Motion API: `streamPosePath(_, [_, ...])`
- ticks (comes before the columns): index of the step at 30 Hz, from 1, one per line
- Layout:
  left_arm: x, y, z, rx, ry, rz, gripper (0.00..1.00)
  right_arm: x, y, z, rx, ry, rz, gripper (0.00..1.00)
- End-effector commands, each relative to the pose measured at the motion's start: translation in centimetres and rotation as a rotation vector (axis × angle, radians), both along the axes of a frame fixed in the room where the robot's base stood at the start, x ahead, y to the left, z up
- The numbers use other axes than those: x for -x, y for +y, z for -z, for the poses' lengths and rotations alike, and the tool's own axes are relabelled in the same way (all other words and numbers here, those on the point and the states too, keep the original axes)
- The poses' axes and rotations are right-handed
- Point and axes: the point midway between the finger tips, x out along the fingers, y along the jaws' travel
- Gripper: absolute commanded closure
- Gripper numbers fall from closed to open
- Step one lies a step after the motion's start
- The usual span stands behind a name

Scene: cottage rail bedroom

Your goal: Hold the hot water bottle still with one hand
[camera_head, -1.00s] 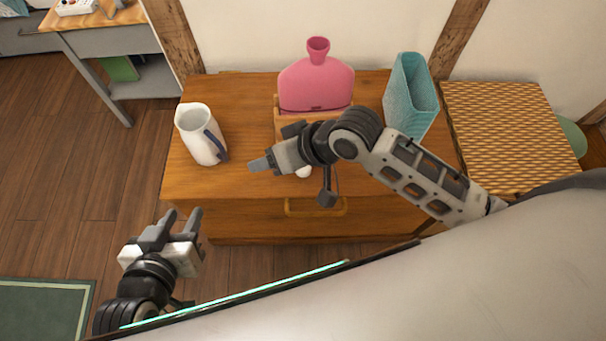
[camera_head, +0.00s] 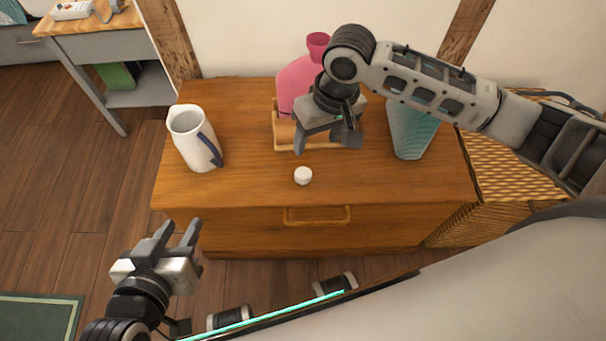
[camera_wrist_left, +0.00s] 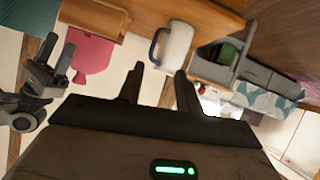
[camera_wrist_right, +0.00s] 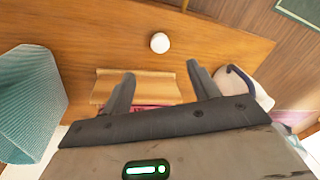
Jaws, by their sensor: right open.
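The pink hot water bottle (camera_head: 296,84) stands upright in a wooden holder (camera_head: 283,137) at the back of the dresser, its neck at the top. My right arm hides much of its right side. My right gripper (camera_head: 327,142) is open and empty, pointing down in front of the bottle and holder. In the right wrist view the holder (camera_wrist_right: 150,86) lies beyond the open fingers, with a strip of pink near it. My left gripper (camera_head: 176,232) is open and empty, low in front of the dresser's left side. The bottle (camera_wrist_left: 91,50) also shows in the left wrist view.
A white jug (camera_head: 190,140) with a dark handle stands at the left of the dresser (camera_head: 240,182). A small white round item (camera_head: 303,175) lies in front of the holder. A teal ribbed vase (camera_head: 411,130) stands at the right, near a woven basket (camera_head: 500,178).

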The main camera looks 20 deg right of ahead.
Motion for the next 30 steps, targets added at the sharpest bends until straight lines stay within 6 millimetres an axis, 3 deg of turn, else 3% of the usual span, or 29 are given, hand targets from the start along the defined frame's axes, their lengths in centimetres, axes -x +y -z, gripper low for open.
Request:
streamPosePath(6, [-0.2,-0.4,3.4,0.000,0.053,0.015,0.65,-0.2,0.7,5.2,0.002,0.005,-0.001,0.40])
streamPosePath(12, [-0.6,-1.0,5.5,0.006,0.090,0.033,0.65,-0.6,1.3,8.5,0.001,0.003,0.000,0.40])
streamPosePath(26, [-0.8,-1.4,6.0,0.006,0.103,0.044,0.65,-0.7,1.5,9.4,0.001,0.001,-0.001,0.40])
streamPosePath(30, [-0.7,-1.5,6.9,0.012,0.109,0.046,0.65,-0.9,1.6,10.9,0.001,0.001,-0.001,0.40])
